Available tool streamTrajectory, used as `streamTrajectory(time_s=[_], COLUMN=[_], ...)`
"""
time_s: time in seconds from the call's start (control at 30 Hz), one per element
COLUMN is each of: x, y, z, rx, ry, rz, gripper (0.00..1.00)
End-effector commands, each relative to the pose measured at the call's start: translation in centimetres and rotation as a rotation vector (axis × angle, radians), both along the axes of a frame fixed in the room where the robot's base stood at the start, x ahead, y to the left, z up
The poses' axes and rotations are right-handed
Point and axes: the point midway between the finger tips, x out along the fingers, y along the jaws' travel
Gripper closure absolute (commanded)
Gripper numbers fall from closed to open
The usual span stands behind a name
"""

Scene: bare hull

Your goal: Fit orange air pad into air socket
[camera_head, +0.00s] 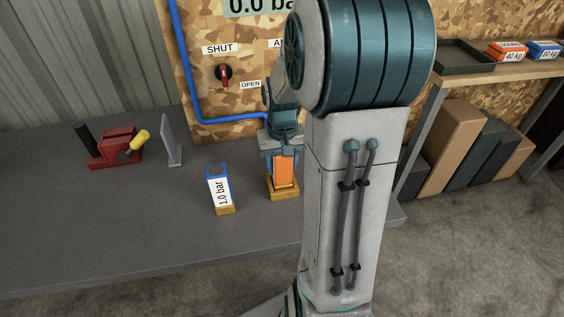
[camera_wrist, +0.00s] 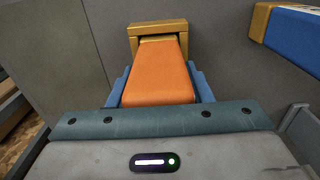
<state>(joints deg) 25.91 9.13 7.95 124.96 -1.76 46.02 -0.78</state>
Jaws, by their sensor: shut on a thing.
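The orange air pad (camera_head: 284,172) is upright at the right part of the bench, with a brass-yellow piece (camera_head: 284,190) at its lower end. My gripper (camera_head: 281,160) is shut on the pad from above, its blue fingers on either side. In the wrist view the orange pad (camera_wrist: 160,75) lies between the fingers, and the brass-yellow piece (camera_wrist: 158,28) frames its far end. I cannot tell whether it touches the bench. I cannot make out the air socket; my arm hides part of the board where the blue pipe (camera_head: 235,121) runs.
A grey upright plate (camera_head: 171,141) and a red clamp-like tool (camera_head: 117,147) are farther left. A red valve handle (camera_head: 223,73) is on the board, pointing near SHUT. The bench's left front is clear.

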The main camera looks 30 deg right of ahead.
Motion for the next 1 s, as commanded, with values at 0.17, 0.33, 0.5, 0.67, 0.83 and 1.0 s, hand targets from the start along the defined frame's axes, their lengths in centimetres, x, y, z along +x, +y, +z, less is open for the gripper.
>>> streamTrajectory(time_s=[0.17, 0.33, 0.5, 0.67, 0.83, 1.0], x=[0.0, 0.0, 0.1, 0.1, 0.1, 0.1], y=[0.0, 0.0, 0.0, 0.0, 0.0, 0.0], z=[-0.1, -0.1, 0.5, 3.1, 7.0, 10.1], rx=[0.000, 0.000, -0.001, -0.001, -0.002, -0.001], ry=[0.000, 0.000, -0.002, -0.005, -0.006, -0.003], rz=[0.000, 0.000, 0.000, -0.001, 0.000, 0.001], gripper=[0.33, 0.33, 0.33, 0.33, 0.33, 0.33])
